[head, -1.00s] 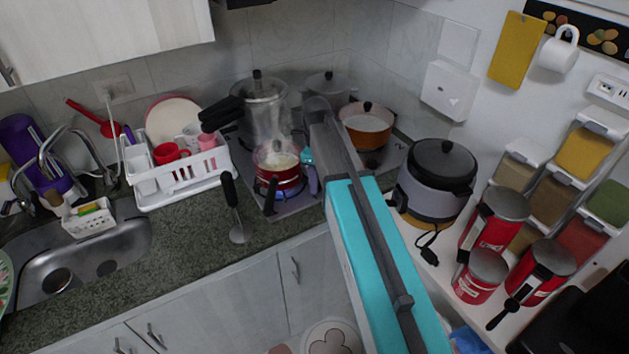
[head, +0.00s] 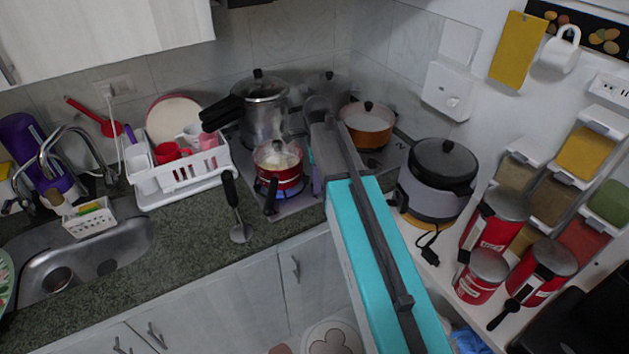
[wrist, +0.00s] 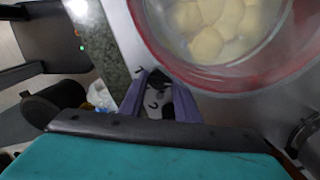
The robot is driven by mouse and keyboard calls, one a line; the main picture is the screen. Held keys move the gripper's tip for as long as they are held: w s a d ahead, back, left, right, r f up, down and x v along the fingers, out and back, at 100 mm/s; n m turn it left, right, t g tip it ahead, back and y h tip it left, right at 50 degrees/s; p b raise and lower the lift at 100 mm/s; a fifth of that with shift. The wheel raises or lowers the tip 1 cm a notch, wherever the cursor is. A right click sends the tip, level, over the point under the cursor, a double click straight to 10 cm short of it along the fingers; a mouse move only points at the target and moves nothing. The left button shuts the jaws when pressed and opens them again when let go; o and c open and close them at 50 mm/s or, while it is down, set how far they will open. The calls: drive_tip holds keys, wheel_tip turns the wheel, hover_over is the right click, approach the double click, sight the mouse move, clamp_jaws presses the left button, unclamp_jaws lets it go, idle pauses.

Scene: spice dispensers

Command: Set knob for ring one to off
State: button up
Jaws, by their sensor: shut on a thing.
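The stove (head: 297,203) stands in the counter corner. A red pot (head: 284,178) sits on its front burner, and a blue flame (head: 289,188) shows under it. In the wrist view the red pot (wrist: 155,45) holds pale round pieces in liquid behind a clear cover. My gripper (head: 316,183) is at the stove's front, just right of the red pot. In the wrist view its purple fingers (wrist: 158,90) are shut on a dark knob (wrist: 158,77) at the stove edge. The fingers hide much of the knob, and I cannot read its setting.
The red pot's dark handle (head: 270,197) points toward the front edge. A pressure cooker (head: 264,110), an orange pot (head: 367,127) and a rice cooker (head: 433,190) stand nearby. A white dish rack (head: 190,178) and a black-handled utensil (head: 235,210) lie left on the counter.

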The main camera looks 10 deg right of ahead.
drive_tip(key=shift+s+f+n, duration=0.1)
drive_tip(key=shift+s+n, duration=0.05)
drive_tip(key=shift+n, duration=1.05)
drive_tip(key=o, duration=1)
drive_tip(key=shift+o, duration=0.2)
drive_tip(key=shift+r, duration=0.25)
drive_tip(key=shift+r+b, duration=0.35)
drive_tip(key=shift+r, duration=0.45)
wheel_tip(320, 180, up, 12)
drive_tip(key=b, duration=0.2)
drive_tip(key=shift+b, duration=0.35)
drive_tip(key=shift+f, duration=0.1)
